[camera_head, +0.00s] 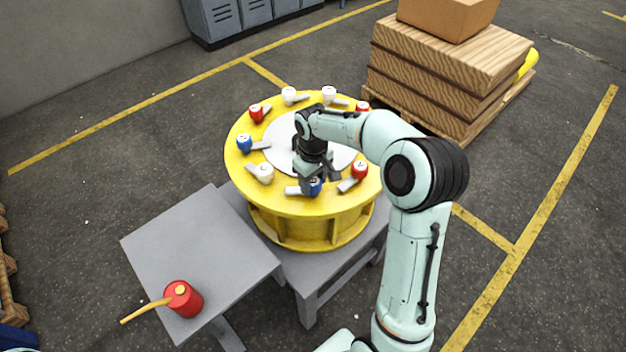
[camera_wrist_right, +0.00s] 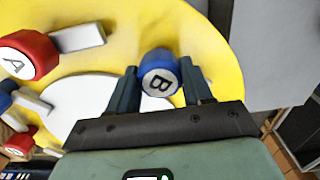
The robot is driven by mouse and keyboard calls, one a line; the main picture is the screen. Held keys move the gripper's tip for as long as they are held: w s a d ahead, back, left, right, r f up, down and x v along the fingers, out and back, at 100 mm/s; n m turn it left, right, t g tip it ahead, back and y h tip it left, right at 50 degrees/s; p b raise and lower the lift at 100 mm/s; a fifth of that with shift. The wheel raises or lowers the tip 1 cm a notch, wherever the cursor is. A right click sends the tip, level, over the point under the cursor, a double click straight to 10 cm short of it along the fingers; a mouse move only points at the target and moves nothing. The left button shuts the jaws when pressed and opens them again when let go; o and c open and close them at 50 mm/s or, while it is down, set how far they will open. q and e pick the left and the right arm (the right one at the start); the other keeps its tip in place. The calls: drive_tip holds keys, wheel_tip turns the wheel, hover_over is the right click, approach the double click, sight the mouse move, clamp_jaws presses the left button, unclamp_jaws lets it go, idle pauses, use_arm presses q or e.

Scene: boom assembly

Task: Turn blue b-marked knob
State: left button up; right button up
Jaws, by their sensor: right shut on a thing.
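The blue knob marked B (camera_wrist_right: 160,76) sits on the yellow round table near its front edge. In the head view the same blue knob (camera_head: 315,187) shows below my right gripper (camera_head: 318,178), partly covered by it. In the right wrist view my right gripper (camera_wrist_right: 160,88) has one finger on each side of the knob and is shut on it. The white B label faces the wrist camera, turned sideways. A grey lever (camera_head: 297,190) lies left of the knob. My left gripper is not in view.
A red knob marked A (camera_wrist_right: 22,55) stands beside the gripped one. Another blue knob (camera_head: 244,143) and several red and white knobs with grey levers ring the yellow table (camera_head: 285,206). A red cylinder with a yellow handle (camera_head: 184,298) stands on the grey side table (camera_head: 195,240).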

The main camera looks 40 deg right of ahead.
sight(313, 181)
drive_tip(key=o, duration=1)
drive_tip(key=shift+r, duration=0.15)
wheel_tip(313, 181, up, 13)
drive_tip(key=shift+r, duration=0.1)
idle(0.3)
